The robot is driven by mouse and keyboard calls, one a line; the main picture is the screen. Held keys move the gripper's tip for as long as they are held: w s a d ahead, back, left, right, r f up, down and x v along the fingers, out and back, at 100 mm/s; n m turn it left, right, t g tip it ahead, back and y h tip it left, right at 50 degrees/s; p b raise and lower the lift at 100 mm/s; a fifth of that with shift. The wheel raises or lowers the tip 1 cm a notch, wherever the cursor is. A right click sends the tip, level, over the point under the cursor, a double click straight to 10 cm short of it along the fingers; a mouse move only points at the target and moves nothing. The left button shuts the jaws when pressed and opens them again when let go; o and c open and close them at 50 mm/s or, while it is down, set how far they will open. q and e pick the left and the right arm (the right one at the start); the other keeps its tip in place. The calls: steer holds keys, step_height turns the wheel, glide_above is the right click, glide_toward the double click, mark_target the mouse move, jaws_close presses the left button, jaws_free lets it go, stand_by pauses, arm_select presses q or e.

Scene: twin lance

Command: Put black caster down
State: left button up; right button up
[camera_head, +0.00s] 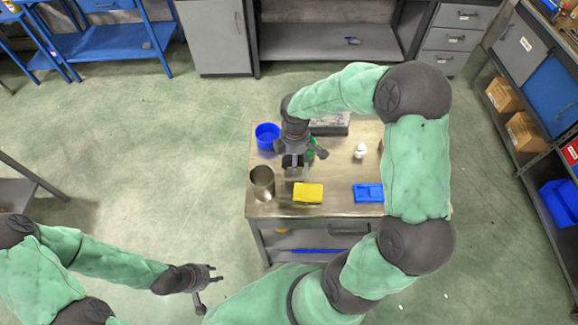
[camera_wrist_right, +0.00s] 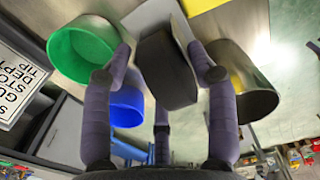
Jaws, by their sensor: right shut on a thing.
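The black caster (camera_wrist_right: 166,72) is between the fingers of my right gripper (camera_wrist_right: 165,75) in the right wrist view, with a light metal plate beside its dark wheel. My left gripper (camera_head: 212,284) is open and empty over the floor, left of the table.
On the table are a blue cup (camera_head: 267,135), a metal cup (camera_head: 262,183), a yellow block (camera_head: 308,193), a blue part (camera_head: 368,193) and a small white object (camera_head: 360,151). A green cup (camera_wrist_right: 82,52) shows in the wrist view. My right arm hides the table's right side.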

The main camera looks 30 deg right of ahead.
mark_target(289, 166)
steer(key=shift+w+a+f, duration=0.3)
steer(key=shift+f, duration=0.25)
steer(key=shift+w+a+f, duration=0.25)
steer(key=shift+w+f, duration=0.05)
steer(key=shift+f, duration=0.2)
steer(key=shift+w+f+b, duration=0.1)
steer(key=shift+f+b, duration=0.4)
steer(key=shift+f, duration=1)
steer(key=shift+f, duration=0.1)
steer(key=o, duration=1.5)
